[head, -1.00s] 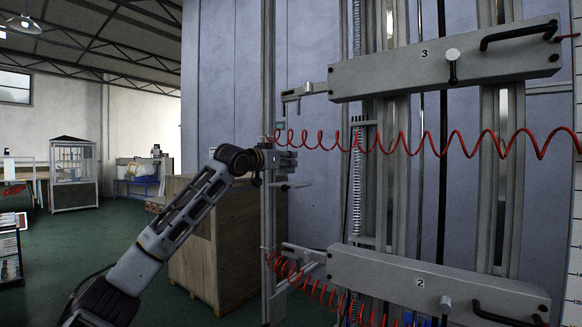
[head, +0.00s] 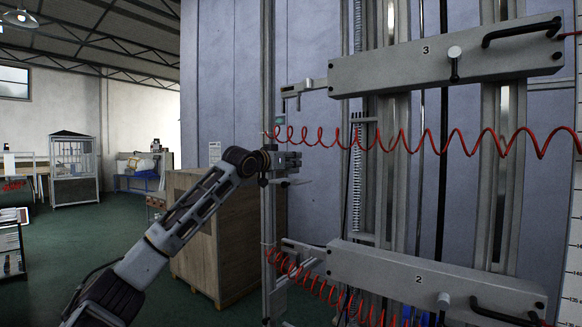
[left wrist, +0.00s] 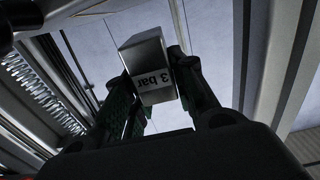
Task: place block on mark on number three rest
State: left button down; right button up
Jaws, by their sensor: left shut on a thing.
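My left gripper (head: 292,160) is shut on a pale grey block (left wrist: 150,60) printed "3 bar". The block shows upside down between the fingers in the left wrist view; in the head view I cannot make it out clearly. The grey beam numbered 3 (head: 400,65) is at the upper right, with a small bracket (head: 302,90) at its left end. My gripper is below this bracket and apart from it in the picture. I cannot make out a mark on the bracket. My right gripper is not in view.
A coiled red hose (head: 400,143) runs rightward just above my gripper. A grey upright (head: 268,60) stands beside my wrist. The beam numbered 2 (head: 430,278) is below, with another bracket. A wooden crate (head: 195,240) stands behind my forearm.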

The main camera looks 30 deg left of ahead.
pick_arm(q)
jog(key=shift+s+a+f, duration=0.1)
jog(key=shift+f, duration=0.85)
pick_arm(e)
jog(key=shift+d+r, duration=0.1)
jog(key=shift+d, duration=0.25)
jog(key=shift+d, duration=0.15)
pick_arm(q)
jog(key=shift+f, duration=0.1)
jog(key=c, duration=1.2)
grip_release()
jog(key=shift+o, duration=0.2)
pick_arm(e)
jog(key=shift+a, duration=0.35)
